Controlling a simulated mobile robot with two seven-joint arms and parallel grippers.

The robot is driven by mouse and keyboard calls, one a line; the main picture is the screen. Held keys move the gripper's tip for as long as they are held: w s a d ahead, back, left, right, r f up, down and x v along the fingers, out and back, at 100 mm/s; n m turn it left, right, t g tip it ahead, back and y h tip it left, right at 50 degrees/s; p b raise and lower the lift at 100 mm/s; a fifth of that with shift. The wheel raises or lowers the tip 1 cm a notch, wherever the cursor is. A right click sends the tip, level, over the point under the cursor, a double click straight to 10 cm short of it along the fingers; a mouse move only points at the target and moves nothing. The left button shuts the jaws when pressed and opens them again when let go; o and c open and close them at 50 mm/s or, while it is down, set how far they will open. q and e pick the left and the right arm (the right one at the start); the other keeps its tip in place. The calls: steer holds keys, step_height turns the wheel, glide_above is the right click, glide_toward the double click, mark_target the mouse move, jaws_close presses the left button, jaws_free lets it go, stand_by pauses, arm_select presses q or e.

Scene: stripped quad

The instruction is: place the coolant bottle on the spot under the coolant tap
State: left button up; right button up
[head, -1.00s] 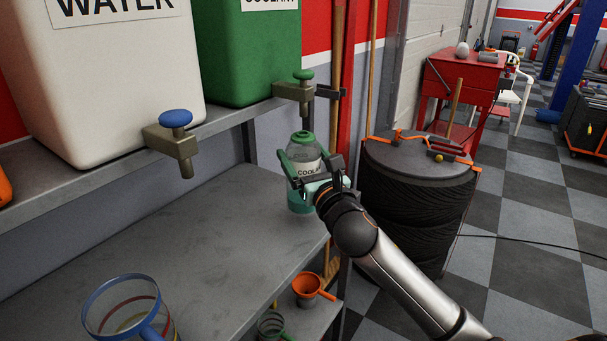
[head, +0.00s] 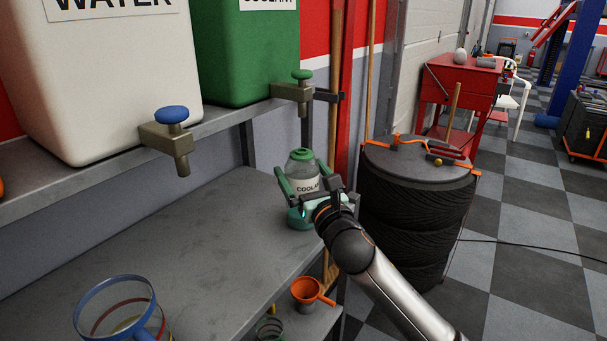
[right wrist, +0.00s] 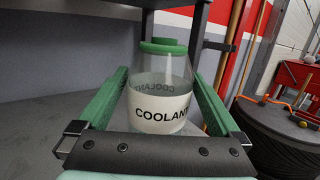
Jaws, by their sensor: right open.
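The coolant bottle (head: 301,168) is clear with a green cap and a white COOLANT label, and it stands upright on the lower grey shelf near its right end. It is below the coolant tap (head: 293,90), a brass tap with a green knob on the green tank. My right gripper (head: 300,174) is open, with its green fingers on either side of the bottle. In the right wrist view the bottle (right wrist: 158,108) sits between the fingers, with gaps on both sides. Its base and the spot under it are hidden. My left gripper is not in view.
The white water tank (head: 105,80) and its blue-knobbed tap (head: 172,130) are to the left. A blue-rimmed container (head: 118,305) is at the front of the shelf (head: 190,235), whose middle is clear. An orange funnel (head: 308,290) is lower down. Stacked tyres (head: 415,215) stand to the right.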

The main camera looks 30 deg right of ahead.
steer(key=shift+r, duration=0.25)
steer(key=shift+s+f, duration=0.2)
steer(key=shift+s, duration=0.15)
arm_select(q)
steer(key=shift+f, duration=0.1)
arm_select(e)
steer(key=v, duration=1.1)
steer(key=shift+s, duration=0.15)
